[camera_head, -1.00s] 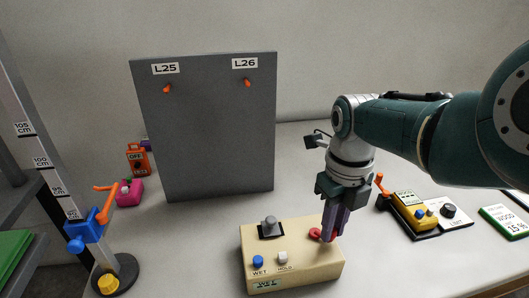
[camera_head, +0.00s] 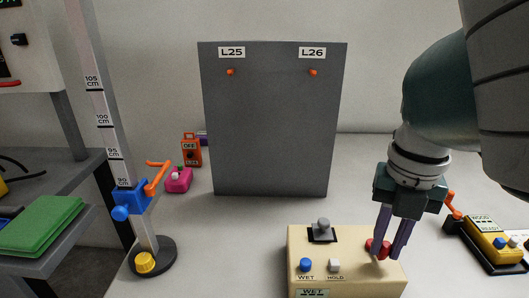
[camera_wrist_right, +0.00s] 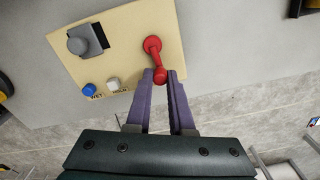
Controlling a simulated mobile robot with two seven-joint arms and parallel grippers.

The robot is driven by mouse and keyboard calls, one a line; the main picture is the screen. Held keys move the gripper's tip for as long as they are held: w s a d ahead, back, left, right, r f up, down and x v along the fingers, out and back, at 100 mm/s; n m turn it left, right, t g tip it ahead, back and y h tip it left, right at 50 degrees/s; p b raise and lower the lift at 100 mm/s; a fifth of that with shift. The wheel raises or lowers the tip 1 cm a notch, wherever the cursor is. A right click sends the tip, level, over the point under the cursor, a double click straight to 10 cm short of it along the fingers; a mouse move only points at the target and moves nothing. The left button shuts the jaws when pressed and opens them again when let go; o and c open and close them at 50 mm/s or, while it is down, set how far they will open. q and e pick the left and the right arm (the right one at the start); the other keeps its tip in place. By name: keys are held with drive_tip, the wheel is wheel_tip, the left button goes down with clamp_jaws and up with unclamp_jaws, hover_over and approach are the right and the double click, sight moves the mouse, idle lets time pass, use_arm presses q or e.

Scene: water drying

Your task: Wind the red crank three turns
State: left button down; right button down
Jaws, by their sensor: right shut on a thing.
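The red crank (camera_head: 373,244) sits on the right part of the top of a beige box (camera_head: 300,246) marked WET. In the right wrist view the red crank arm (camera_wrist_right: 152,47) runs from its hub down to a round red knob. My right gripper (camera_head: 387,252) reaches down onto it from above right. In the right wrist view the knob lies between the purple fingertips (camera_wrist_right: 161,75), which are shut on it. In the head view the fingers partly hide the crank. My left gripper is in neither view.
The box also has a grey knob (camera_head: 323,226), a blue button (camera_head: 305,265) and a white button (camera_head: 334,265). A grey panel (camera_head: 272,125) stands behind. A post with a blue clamp (camera_head: 133,200) stands left. A yellow device (camera_head: 492,240) lies to the right.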

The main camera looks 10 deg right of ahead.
sight(386, 243)
drive_tip(key=shift+w, duration=0.1)
idle(0.4)
drive_tip(key=c, duration=0.8)
unclamp_jaws()
drive_tip(key=shift+r, duration=0.1)
wheel_tip(386, 243, up, 10)
drive_tip(key=p, duration=1)
